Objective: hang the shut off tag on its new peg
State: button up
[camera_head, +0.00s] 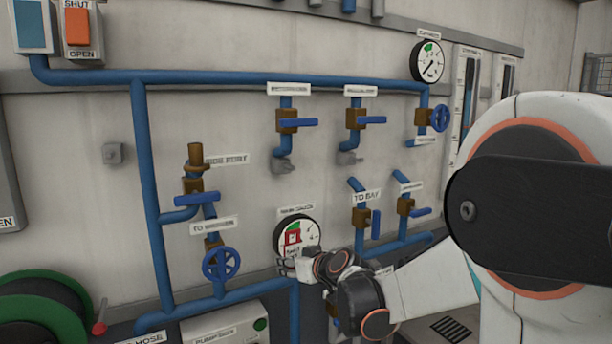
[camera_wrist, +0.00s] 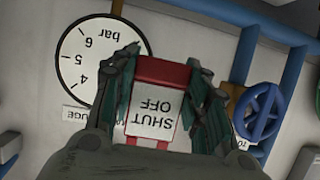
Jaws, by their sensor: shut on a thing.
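My gripper (camera_head: 291,262) is shut on the red and white shut off tag (camera_head: 293,240), which is in front of the lower gauge (camera_head: 309,233). In the wrist view the tag (camera_wrist: 155,108) sits between the two fingers of my gripper (camera_wrist: 160,100), its "SHUT OFF" lettering upside down in the picture. The gauge (camera_wrist: 75,62) shows behind the left finger there. A small grey wall fitting (camera_head: 113,153) is at the left of the head view; I cannot tell whether it is a peg. No peg can be made out clearly near the tag.
Blue pipes (camera_head: 148,200) run over the wall. A blue handwheel (camera_head: 221,263) is left of my gripper and also shows in the wrist view (camera_wrist: 258,112). Lever valves (camera_head: 362,218) stand close on the right. A green hose reel (camera_head: 40,290) is at lower left.

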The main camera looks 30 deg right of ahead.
jog(key=d+r+h+p, duration=0.1)
jog(key=d+r+p, duration=0.3)
jog(key=r+p, duration=0.5)
notch_tip(320, 180, up, 8)
jog(key=shift+w+d+f+m, duration=0.1)
jog(key=shift+w+d+m, duration=0.1)
jog(key=shift+w+m, duration=0.25)
jog(key=shift+w, duration=0.15)
